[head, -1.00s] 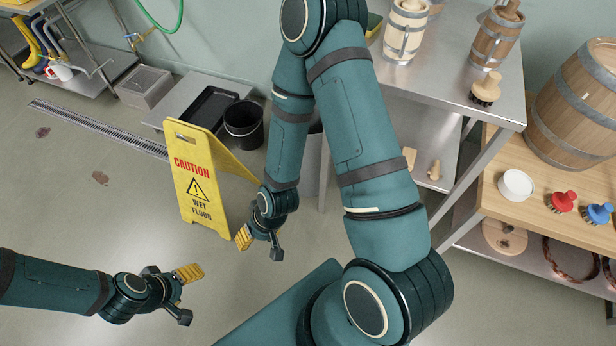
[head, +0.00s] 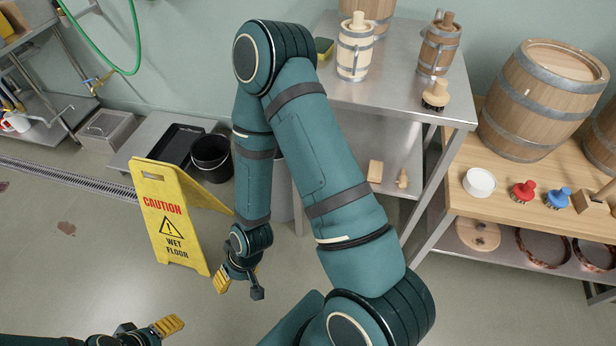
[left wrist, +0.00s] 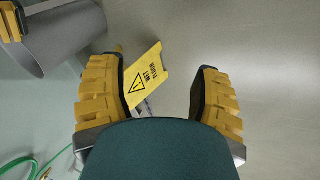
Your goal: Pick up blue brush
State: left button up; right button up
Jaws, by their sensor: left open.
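The blue brush (head: 557,196) is small, with a round blue top and dark bristles. It stands on the wooden worktop at the right of the head view, beside a red brush (head: 523,191). My left gripper (head: 146,338) is at the bottom left of the head view, partly cut off and far from the brush. Its yellow fingers (left wrist: 160,98) are spread and empty in the left wrist view. My right gripper (head: 240,287) hangs low in front of the caution sign, fingers apart and empty, also far from the brush.
The yellow wet-floor sign (head: 172,222) stands near both grippers. A white bowl (head: 479,183), a barrel (head: 541,98) and a wooden block (head: 594,202) share the worktop. A steel table (head: 405,99) with wooden tankards adjoins it. Open floor lies in front.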

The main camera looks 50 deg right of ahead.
aim_at(556, 199)
jog(key=z, duration=3.35)
jog(key=i+z, duration=0.4)
jog(key=i, duration=0.15)
jog(key=i+j+z, duration=0.15)
jog(key=i+z, duration=0.25)
jog(key=i, duration=0.15)
